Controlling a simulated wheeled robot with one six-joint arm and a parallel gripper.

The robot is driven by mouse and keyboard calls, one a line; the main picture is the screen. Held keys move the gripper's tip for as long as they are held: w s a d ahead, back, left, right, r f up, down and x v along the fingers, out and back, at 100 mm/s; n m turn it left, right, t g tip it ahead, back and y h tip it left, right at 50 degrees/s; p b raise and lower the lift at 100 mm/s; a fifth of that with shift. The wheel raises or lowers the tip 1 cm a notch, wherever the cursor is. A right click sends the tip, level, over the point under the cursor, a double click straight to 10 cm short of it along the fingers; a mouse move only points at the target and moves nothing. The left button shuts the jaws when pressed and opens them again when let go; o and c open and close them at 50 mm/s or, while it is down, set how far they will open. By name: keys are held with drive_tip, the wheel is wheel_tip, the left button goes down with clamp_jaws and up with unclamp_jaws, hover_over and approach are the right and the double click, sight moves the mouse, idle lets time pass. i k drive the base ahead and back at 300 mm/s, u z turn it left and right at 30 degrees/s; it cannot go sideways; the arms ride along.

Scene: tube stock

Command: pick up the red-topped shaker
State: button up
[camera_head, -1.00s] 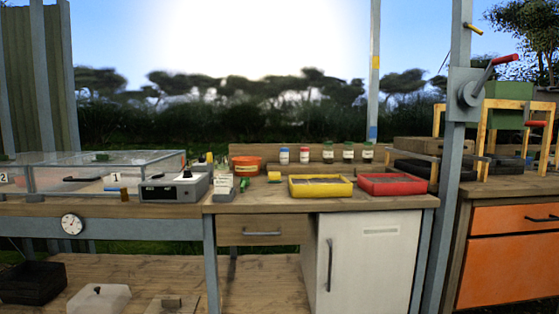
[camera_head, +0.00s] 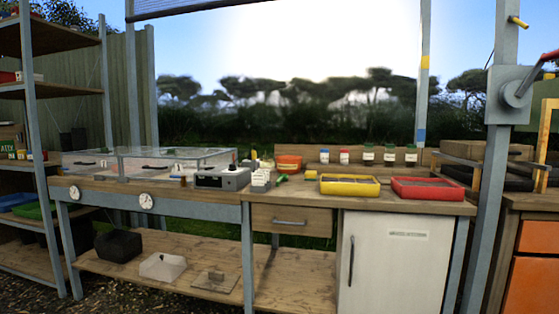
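A small white shaker with a red top (camera_head: 344,157) stands upright at the back of the wooden workbench (camera_head: 300,195). A similar shaker with a blue top (camera_head: 324,156) stands just left of it. Several green-topped jars (camera_head: 389,155) stand in the same row to the right. My gripper is not in view.
A yellow tray (camera_head: 349,187) and a red tray (camera_head: 428,191) lie in front of the row. An orange bowl (camera_head: 289,163) and a grey device (camera_head: 222,179) are to the left. A grey post (camera_head: 492,180) with a crank rises at the right.

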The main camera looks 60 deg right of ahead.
sight(344, 153)
drive_tip(key=u, duration=0.3)
drive_tip(key=k, duration=1.5)
drive_tip(key=z, duration=2.05)
drive_tip(key=i, duration=0.5)
drive_tip(key=z, duration=0.05)
